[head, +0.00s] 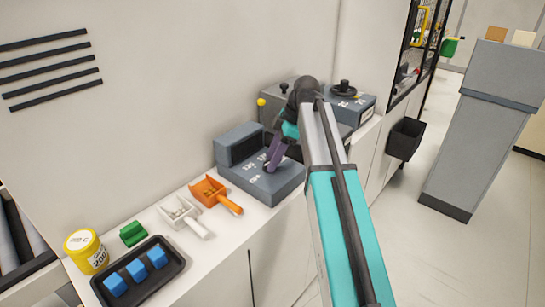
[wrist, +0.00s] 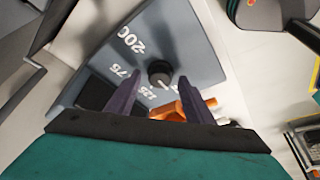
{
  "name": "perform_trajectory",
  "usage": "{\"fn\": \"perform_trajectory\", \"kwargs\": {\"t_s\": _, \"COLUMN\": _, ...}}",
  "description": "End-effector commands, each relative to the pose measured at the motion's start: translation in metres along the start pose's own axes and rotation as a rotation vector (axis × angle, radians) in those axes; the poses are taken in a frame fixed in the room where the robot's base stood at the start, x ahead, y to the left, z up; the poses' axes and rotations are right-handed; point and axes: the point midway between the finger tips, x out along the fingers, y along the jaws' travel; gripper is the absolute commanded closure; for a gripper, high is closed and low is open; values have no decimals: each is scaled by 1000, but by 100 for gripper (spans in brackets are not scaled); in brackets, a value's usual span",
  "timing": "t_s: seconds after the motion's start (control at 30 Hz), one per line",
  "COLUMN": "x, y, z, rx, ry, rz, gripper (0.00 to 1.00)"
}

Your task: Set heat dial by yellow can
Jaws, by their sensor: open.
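The yellow can (head: 86,251) stands at the near left end of the counter; its label appears to read 200. The grey heat control box (head: 232,172) sits farther along the counter. Its black dial (wrist: 159,72) shows in the wrist view, with white numbers around it, including 200, 75 and 125. A small light mark lies at the dial's lower edge; its exact setting is hard to tell. My gripper (wrist: 160,82) is open, its two purple fingers on either side of the dial. I cannot tell whether they touch it. In the head view my gripper (head: 271,160) hides the dial.
An orange scoop (head: 209,191) and a white scoop (head: 182,214) lie before the box. A green block (head: 132,233) and a black tray (head: 172,274) with blue blocks are by the can. Other grey boxes (head: 352,107) with knobs stand behind my arm. A wall borders the counter.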

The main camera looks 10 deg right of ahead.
Motion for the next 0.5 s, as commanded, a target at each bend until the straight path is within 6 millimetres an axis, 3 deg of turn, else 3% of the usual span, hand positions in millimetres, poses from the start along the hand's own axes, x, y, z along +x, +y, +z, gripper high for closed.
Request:
{"fn": "perform_trajectory", "kwargs": {"t_s": 0.37, "x": 4, "y": 0, "z": 0, "rx": 0, "ry": 0, "rz": 0, "gripper": 52}}
{"fn": "perform_trajectory", "kwargs": {"t_s": 0.5, "x": 4, "y": 0, "z": 0, "rx": 0, "ry": 0, "rz": 0, "gripper": 71}}
